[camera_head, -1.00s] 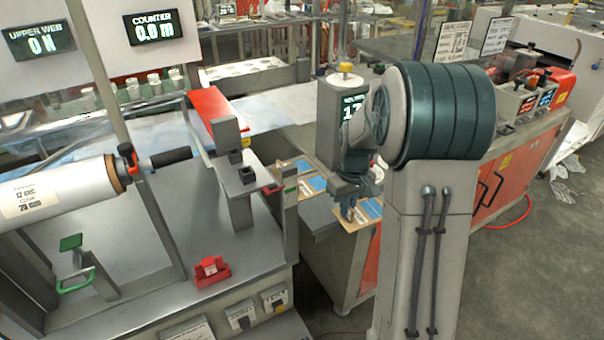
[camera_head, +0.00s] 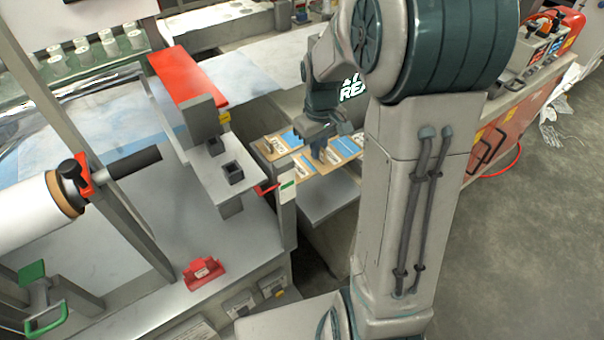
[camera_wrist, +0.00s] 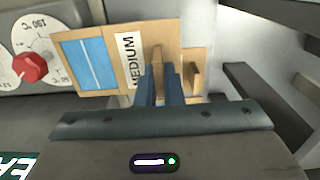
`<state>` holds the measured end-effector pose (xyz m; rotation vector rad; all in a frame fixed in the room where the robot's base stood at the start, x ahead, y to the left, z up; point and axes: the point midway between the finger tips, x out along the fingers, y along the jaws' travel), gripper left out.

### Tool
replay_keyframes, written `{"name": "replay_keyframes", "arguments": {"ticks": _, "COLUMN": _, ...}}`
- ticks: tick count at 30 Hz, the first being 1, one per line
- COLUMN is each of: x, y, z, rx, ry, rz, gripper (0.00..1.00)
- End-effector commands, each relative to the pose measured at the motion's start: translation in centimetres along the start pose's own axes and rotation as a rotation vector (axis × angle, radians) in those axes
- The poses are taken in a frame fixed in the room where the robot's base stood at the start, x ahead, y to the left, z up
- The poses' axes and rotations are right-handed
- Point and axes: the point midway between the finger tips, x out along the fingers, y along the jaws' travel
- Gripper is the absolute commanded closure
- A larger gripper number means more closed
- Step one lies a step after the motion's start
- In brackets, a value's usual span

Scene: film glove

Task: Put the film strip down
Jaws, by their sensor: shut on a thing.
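The film strip (camera_wrist: 89,63) is a blue piece on a tan card labelled MEDIUM, seen in the wrist view. A tan upright tab stands on the card between my fingers. My gripper (camera_wrist: 160,82) is shut on this tab. In the head view my gripper (camera_head: 321,152) is low over a row of tan and blue cards (camera_head: 282,143) by the machine's table. My fingers hide part of the tab. Whether the held card touches the surface under it, I cannot tell.
A grey panel with a red dial (camera_wrist: 30,68) is close at the left in the wrist view. In the head view a red bar (camera_head: 187,76), a grey post and bracket (camera_head: 203,150), and a red block (camera_head: 203,273) stand left of my arm. Open floor lies right.

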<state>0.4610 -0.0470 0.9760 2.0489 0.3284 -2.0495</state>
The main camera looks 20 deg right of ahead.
Motion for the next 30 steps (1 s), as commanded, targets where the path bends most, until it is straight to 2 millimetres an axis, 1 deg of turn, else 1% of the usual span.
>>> {"name": "replay_keyframes", "arguments": {"ticks": 1, "x": 0.6, "y": -1.3, "z": 0.4, "rx": -0.004, "ry": -0.003, "rz": -0.001, "gripper": 1.00}}
{"name": "replay_keyframes", "arguments": {"ticks": 3, "x": 1.5, "y": -2.7, "z": 0.7, "rx": -0.004, "ry": -0.003, "rz": -0.001, "gripper": 1.00}}
{"name": "replay_keyframes", "arguments": {"ticks": 6, "x": 2.5, "y": -4.1, "z": 1.0, "rx": -0.001, "ry": -0.002, "rz": 0.000, "gripper": 1.00}}
{"name": "replay_keyframes", "arguments": {"ticks": 9, "x": 3.1, "y": -5.0, "z": 1.2, "rx": 0.001, "ry": -0.001, "rz": 0.000, "gripper": 1.00}}
{"name": "replay_keyframes", "arguments": {"ticks": 13, "x": 3.9, "y": -5.3, "z": 1.3, "rx": 0.005, "ry": -0.002, "rz": -0.001, "gripper": 1.00}}
{"name": "replay_keyframes", "arguments": {"ticks": 18, "x": 6.3, "y": -5.3, "z": 1.4, "rx": 0.005, "ry": -0.004, "rz": -0.002, "gripper": 1.00}}
{"name": "replay_keyframes", "arguments": {"ticks": 21, "x": 7.2, "y": -5.3, "z": 1.3, "rx": 0.004, "ry": -0.001, "rz": 0.000, "gripper": 1.00}}
{"name": "replay_keyframes", "arguments": {"ticks": 28, "x": 7.4, "y": -5.3, "z": 1.3, "rx": 0.005, "ry": 0.000, "rz": 0.000, "gripper": 1.00}}
{"name": "replay_keyframes", "arguments": {"ticks": 30, "x": 7.4, "y": -5.3, "z": 1.3, "rx": 0.005, "ry": -0.001, "rz": 0.000, "gripper": 0.76}}
